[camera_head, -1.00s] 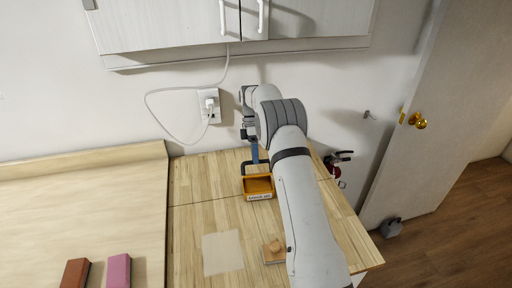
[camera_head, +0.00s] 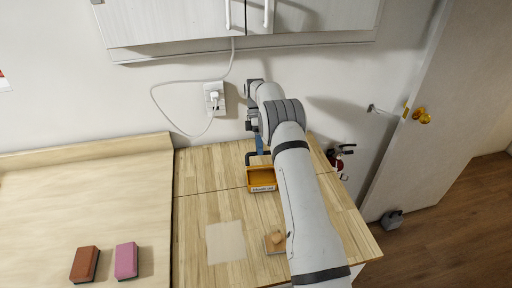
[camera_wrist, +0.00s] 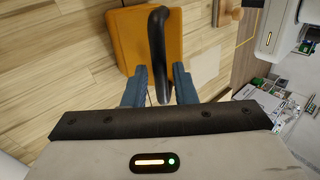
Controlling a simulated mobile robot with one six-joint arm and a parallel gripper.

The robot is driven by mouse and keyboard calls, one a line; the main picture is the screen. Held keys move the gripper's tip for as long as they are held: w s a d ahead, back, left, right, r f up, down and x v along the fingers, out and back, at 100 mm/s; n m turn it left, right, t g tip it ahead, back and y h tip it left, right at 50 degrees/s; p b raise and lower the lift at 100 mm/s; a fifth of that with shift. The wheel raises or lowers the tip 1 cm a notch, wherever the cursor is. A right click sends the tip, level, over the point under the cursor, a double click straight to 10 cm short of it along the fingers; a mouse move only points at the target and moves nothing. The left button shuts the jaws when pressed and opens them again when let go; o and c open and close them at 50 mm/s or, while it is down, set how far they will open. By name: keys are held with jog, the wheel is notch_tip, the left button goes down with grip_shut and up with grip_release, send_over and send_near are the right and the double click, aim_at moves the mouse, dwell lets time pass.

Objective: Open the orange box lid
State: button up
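The orange box (camera_head: 262,184) stands on the wooden counter, with a pale label on its front. A dark curved handle (camera_head: 250,155) shows behind it. In the wrist view the box (camera_wrist: 128,40) is at the top, with the dark handle (camera_wrist: 157,40) arching towards me. My gripper (camera_wrist: 159,78) has its two blue fingers apart, one on each side of the handle, with narrow gaps showing. Whether either finger touches it I cannot tell. In the head view my gripper (camera_head: 259,146) is at the back of the box, partly hidden. The lid's position is not clear.
A small wooden block (camera_head: 275,241) and a pale square (camera_head: 226,242) lie nearer on the counter. A brown block (camera_head: 85,264) and a pink block (camera_head: 126,260) lie on the left surface. A wall outlet (camera_head: 214,98) with a cable is behind. The counter left of the box is clear.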

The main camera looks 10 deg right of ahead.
jog(key=shift+o, duration=1)
jog(key=shift+r, duration=0.1)
notch_tip(320, 180, up, 10)
jog(key=shift+b, duration=0.45)
jog(key=shift+c, duration=0.6)
